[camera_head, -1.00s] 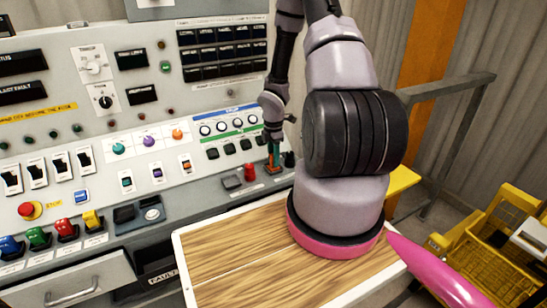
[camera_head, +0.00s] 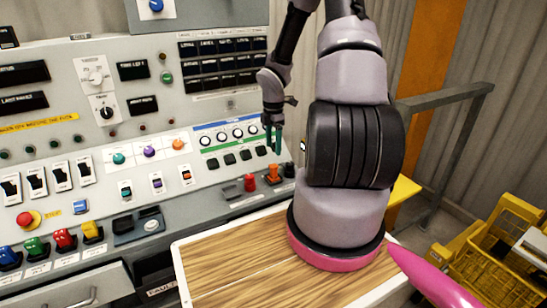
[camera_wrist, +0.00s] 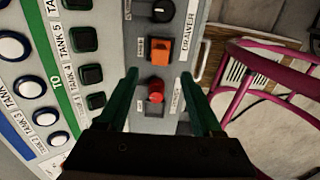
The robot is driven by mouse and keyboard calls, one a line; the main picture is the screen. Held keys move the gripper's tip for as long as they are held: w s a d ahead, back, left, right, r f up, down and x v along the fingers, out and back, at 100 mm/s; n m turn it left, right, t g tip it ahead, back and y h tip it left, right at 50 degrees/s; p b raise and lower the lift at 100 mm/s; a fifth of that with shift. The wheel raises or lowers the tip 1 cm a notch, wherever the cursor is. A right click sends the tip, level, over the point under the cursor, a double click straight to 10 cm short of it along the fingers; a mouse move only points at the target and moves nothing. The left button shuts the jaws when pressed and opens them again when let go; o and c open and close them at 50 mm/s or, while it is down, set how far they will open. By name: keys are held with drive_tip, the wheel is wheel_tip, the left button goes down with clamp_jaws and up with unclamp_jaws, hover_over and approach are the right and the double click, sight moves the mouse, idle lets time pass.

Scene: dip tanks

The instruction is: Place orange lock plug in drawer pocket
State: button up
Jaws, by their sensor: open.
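The orange lock plug (camera_head: 273,174) stands on the console's lower ledge, on a dark square base. In the wrist view the orange plug (camera_wrist: 160,50) sits in a dark-rimmed spot beside a label reading DRAWER (camera_wrist: 188,45). My gripper (camera_head: 273,146) is open and empty above the plug, apart from it. In the wrist view the fingertips of my gripper (camera_wrist: 159,74) point down on either side of the orange and red plugs, with nothing between them. I cannot tell how deep the orange plug sits.
A red plug (camera_head: 250,183) stands left of the orange one, and a black knob (camera_head: 290,170) stands right of it. A drawer front (camera_head: 85,290) shows at lower left. A yellow cart (camera_head: 490,245) stands at right.

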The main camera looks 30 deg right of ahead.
drive_tip(key=s+a+r+m+t+h, duration=0.1)
drive_tip(key=s+a+r+m, duration=0.15)
drive_tip(key=r+m, duration=0.65)
drive_tip(key=s+a+r+m+t+h, duration=0.1)
drive_tip(key=s+a+r+m+t, duration=0.15)
drive_tip(key=r, duration=1.25)
drive_tip(key=s+a+r+m+t+y, duration=0.2)
drive_tip(key=s+a+r+m, duration=0.2)
drive_tip(key=s+r, duration=0.3)
drive_tip(key=s+a+r+m+t+y, duration=0.1)
drive_tip(key=s+a+r+m+y, duration=0.1)
drive_tip(key=s+a+r+m, duration=0.2)
drive_tip(key=s+r+m, duration=0.3)
drive_tip(key=shift+s+a+t, duration=0.2)
drive_tip(key=shift+s+t, duration=0.15)
drive_tip(key=shift+o, duration=0.3)
drive_tip(key=shift+w, duration=0.1)
